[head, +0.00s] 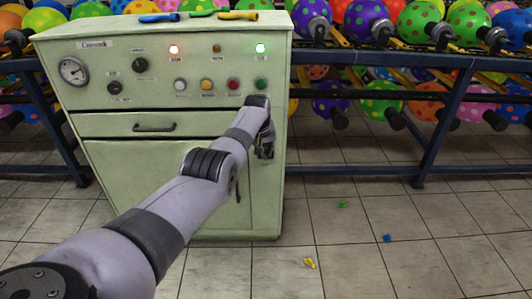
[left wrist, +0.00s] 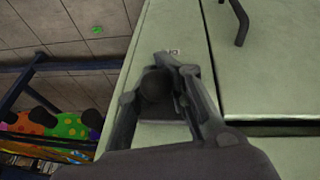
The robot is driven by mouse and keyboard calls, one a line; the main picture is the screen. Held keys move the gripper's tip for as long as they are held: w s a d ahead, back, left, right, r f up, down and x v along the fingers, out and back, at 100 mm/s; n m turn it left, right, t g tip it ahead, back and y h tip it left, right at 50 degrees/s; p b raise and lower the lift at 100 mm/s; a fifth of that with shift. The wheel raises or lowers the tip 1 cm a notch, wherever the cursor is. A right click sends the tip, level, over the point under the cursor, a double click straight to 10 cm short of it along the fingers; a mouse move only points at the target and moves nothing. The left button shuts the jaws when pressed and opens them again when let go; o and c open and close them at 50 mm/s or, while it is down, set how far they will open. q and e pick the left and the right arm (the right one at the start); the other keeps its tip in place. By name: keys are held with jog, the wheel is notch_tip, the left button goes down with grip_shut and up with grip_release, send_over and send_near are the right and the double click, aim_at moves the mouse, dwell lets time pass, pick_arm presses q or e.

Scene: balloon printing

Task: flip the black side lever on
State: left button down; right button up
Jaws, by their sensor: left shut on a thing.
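A pale green machine cabinet (head: 160,118) fills the left half of the head view. My left gripper (head: 266,150) is at the right part of its front, below the row of buttons. In the left wrist view my left gripper (left wrist: 161,72) is shut on a dark round knob (left wrist: 155,88), which looks like the black side lever's end. The fingers lie on both sides of it, close to the green panel. The lever is hidden behind my gripper in the head view, so its angle cannot be told. My right gripper is not in view.
A drawer handle (head: 154,128) is below. Balloon racks (head: 455,115) stand behind.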

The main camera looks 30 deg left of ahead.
pick_arm(q)
jog(key=shift+r, duration=0.1)
jog(key=c, duration=1.8)
grip_release()
jog(key=shift+s+r, duration=0.1)
jog(key=shift+o, duration=0.5)
jog(key=v, duration=1.1)
jog(key=shift+r, duration=0.4)
